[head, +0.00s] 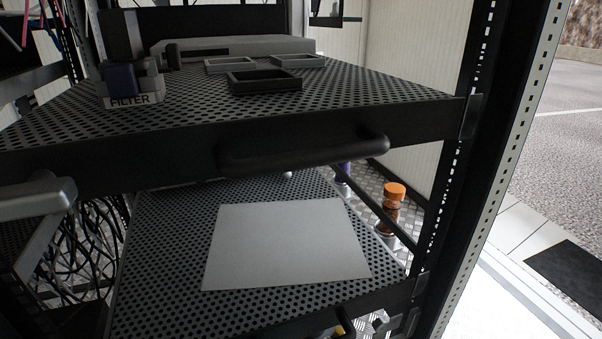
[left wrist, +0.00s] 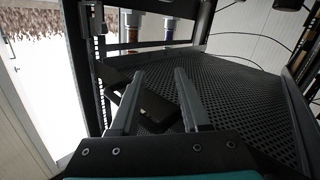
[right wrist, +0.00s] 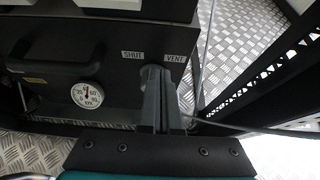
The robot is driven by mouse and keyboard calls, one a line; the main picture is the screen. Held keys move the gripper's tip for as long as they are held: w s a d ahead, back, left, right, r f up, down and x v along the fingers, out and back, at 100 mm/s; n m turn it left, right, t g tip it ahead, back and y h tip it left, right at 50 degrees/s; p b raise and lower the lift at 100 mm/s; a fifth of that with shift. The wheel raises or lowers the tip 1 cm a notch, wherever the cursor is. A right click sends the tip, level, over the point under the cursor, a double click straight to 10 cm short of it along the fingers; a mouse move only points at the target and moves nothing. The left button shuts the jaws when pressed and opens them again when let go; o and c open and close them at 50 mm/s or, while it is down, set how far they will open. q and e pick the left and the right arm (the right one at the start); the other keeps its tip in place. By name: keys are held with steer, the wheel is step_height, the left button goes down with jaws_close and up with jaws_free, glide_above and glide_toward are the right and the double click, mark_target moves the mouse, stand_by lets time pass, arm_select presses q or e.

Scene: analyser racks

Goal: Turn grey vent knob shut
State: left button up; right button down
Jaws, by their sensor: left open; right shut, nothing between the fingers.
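The grey vent knob (right wrist: 152,73) is on a dark panel in the right wrist view, below and between the labels SHUT (right wrist: 132,55) and VENT (right wrist: 175,58). My right gripper (right wrist: 161,88) is shut with its fingertips at the knob and partly covers it. No gap shows between fingertips and knob, but I cannot tell if they touch. The knob's pointing direction is hidden. My left gripper (left wrist: 156,85) is open in the left wrist view, above a dark perforated shelf, with a dark bar beyond its fingers. Neither gripper is clearly seen in the head view.
A round white gauge (right wrist: 89,95) and a dark handle (right wrist: 55,55) are left of the knob. In the head view, a perforated shelf (head: 350,90) carries trays and a FILTER block (head: 130,90). A grey sheet (head: 285,245) lies on the lower shelf. A rack post (head: 480,150) stands right.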

steer(key=shift+a+f, duration=0.1)
steer(key=shift+f, duration=0.25)
stand_by(0.4)
steer(key=shift+s+a, duration=0.2)
steer(key=shift+a, duration=0.1)
steer(key=shift+s+a, duration=0.1)
steer(key=shift+a, duration=0.3)
steer(key=shift+r, duration=0.1)
steer(key=s+d, duration=0.2)
steer(key=s, duration=0.3)
steer(key=shift+s+r+p, duration=0.3)
steer(key=shift+s+p, duration=0.05)
stand_by(0.4)
